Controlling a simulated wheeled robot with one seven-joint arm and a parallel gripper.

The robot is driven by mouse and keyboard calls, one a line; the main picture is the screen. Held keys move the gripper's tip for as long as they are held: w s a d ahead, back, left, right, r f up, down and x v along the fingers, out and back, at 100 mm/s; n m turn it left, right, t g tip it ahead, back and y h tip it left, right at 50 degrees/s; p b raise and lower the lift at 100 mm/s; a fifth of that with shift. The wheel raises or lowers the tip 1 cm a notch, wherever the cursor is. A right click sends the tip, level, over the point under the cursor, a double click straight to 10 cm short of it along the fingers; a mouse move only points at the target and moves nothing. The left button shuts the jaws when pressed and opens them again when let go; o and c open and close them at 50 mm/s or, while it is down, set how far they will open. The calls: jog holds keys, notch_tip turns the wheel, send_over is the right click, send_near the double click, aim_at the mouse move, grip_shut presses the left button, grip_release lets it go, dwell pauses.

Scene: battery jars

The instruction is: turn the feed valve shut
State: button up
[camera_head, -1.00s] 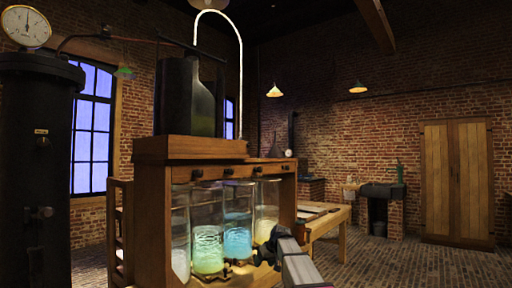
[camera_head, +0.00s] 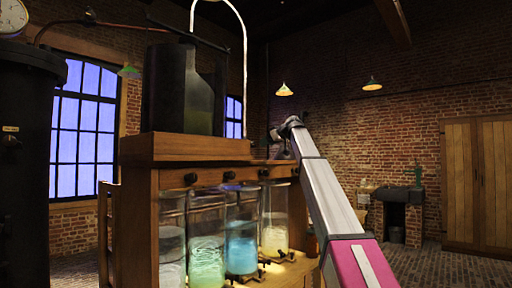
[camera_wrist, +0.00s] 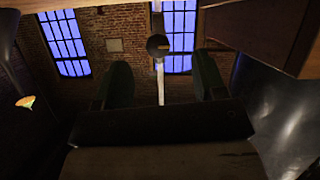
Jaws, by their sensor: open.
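I cannot tell for certain which part is the feed valve. Dark knobs sit along the front rail of the wooden stand (camera_head: 205,148), one of them the right knob (camera_head: 264,172). In the wrist view a dark round piece (camera_wrist: 158,45) with a pale upright strip below it shows between my fingers; it may be a valve part. My gripper (camera_wrist: 160,62) is open, its two dark fingers apart on either side of that piece, with no contact visible. In the head view my gripper (camera_head: 288,127) is small and dark, beside the stand's upper right end.
Glass jars with pale, green and blue liquid, such as the blue jar (camera_head: 240,245), stand under the rail. A dark vessel (camera_head: 188,95) sits on top. A black column (camera_head: 25,150) with a gauge (camera_head: 12,15) stands left.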

aim_at(255, 143)
jog(key=w+a, duration=0.4)
jog(key=a, duration=0.1)
jog(key=w+a+f, duration=0.1)
jog(key=w+a, duration=0.2)
jog(key=shift+a, duration=0.15)
jog(key=shift+c, duration=0.3)
jog(key=c, duration=0.8)
